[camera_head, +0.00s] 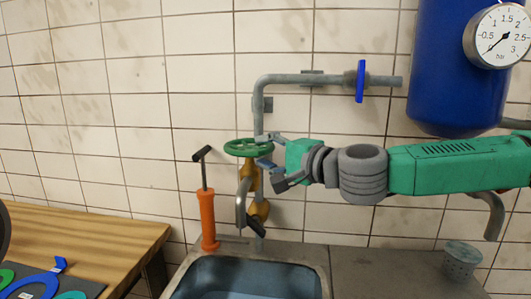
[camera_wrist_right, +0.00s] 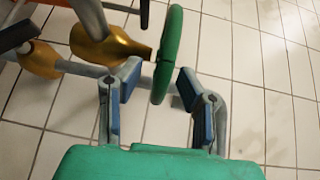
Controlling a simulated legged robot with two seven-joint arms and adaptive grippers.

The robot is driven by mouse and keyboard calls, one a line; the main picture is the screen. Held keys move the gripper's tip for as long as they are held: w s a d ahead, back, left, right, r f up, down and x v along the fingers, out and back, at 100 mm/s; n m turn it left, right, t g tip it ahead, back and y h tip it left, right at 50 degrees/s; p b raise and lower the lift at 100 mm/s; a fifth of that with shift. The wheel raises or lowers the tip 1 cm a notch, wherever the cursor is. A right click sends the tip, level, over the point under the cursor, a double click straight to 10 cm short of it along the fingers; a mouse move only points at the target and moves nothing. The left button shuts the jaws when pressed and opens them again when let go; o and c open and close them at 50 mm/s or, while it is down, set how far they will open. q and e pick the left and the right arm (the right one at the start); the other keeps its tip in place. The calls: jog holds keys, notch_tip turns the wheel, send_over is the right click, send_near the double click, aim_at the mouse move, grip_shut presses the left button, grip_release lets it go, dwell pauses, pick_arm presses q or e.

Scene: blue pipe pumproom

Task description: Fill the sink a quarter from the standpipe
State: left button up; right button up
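The sink (camera_head: 322,262) is at the bottom of the head view, its blue-grey basin cut off by the frame. A paler patch shows low in the basin; I cannot tell if it is water. Behind it stands the standpipe with a brass body (camera_head: 250,180), a grey spout (camera_head: 241,207) and a green handwheel (camera_head: 248,148) on top. My right gripper (camera_head: 268,151) is at the wheel's right side. In the right wrist view, its blue-padded fingers (camera_wrist_right: 158,92) are apart, with the wheel's rim (camera_wrist_right: 170,50) between them and gaps on both sides. My left gripper is not in view.
An orange hand pump (camera_head: 207,220) stands left of the standpipe. A blue tank (camera_head: 450,70) with a gauge (camera_head: 497,36), a perforated cup (camera_head: 460,261) and a wooden bench (camera_head: 95,240) flank the sink.

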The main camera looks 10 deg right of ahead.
aim_at(252, 156)
grip_shut()
jog(key=shift+s+a+f, duration=0.1)
jog(key=shift+a, duration=0.05)
jog(key=m+h, duration=0.1)
jog(key=a+m+t+h, duration=0.1)
jog(key=h, duration=0.1)
jog(key=m+h, duration=0.1)
jog(key=shift+s+a+t+h, duration=0.2)
jog(key=shift+s+t+h, duration=0.1)
jog(key=shift+t, duration=0.1)
jog(key=shift+s+a+m+t+h, duration=0.15)
jog(key=shift+a+m+h, duration=0.1)
jog(key=shift+m+h, duration=0.75)
jog(key=shift+w+a+m+t+h, duration=0.2)
jog(key=shift+m+h, duration=0.5)
jog(key=shift+h, duration=0.6)
jog(key=shift+f, duration=0.15)
jog(key=shift+c, duration=0.7)
grip_release()
jog(key=shift+o, duration=0.7)
jog(key=shift+a, duration=0.2)
